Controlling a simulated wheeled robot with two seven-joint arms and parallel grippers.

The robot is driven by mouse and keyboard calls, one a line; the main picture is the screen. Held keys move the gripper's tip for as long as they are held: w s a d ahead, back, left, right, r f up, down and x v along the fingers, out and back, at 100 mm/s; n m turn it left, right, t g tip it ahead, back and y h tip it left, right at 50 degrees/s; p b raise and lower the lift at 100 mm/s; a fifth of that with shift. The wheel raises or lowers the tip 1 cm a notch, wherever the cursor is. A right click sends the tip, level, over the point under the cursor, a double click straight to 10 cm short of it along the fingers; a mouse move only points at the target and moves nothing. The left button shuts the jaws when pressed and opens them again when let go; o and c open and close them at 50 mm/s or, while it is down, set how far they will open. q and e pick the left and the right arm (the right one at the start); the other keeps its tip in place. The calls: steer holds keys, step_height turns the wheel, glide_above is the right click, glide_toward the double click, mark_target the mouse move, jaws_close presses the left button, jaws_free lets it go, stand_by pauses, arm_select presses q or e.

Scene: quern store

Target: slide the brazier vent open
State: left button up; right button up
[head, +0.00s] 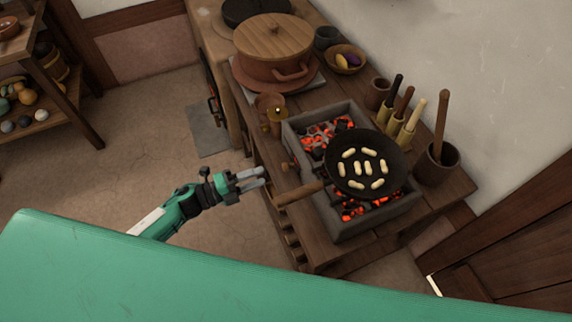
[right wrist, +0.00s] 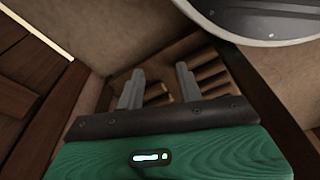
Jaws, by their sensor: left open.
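The grey brazier (head: 333,226) stands on a wooden bench and holds glowing coals. A dark pan (head: 338,172) with several pale pieces in it rests over the coals, its wooden handle (head: 298,195) pointing left. A small wooden knob (head: 287,166) shows at the brazier's left side; I cannot tell whether it belongs to the vent, and no vent opening is clear. My left gripper (head: 263,177) is open and empty, apart from the brazier, left of the knob and pan handle. My right gripper (right wrist: 157,83) shows only in the right wrist view, its fingers apart with nothing between them.
Several wooden-handled tools (head: 405,110) and a dark cup (head: 437,165) stand behind the pan. Slats or logs (right wrist: 210,75) lie beyond my right fingers.

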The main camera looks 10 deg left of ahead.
mark_target(284, 165)
arm_select(q)
steer(key=x, duration=0.9)
steer(key=shift+w+d+p, duration=0.1)
steer(key=shift+w+p, duration=0.05)
steer(key=shift+p, duration=0.25)
arm_select(e)
steer(key=f, duration=0.1)
steer(key=s+f, duration=0.1)
steer(key=shift+s+d+f, duration=0.3)
steer(key=shift+f, duration=0.1)
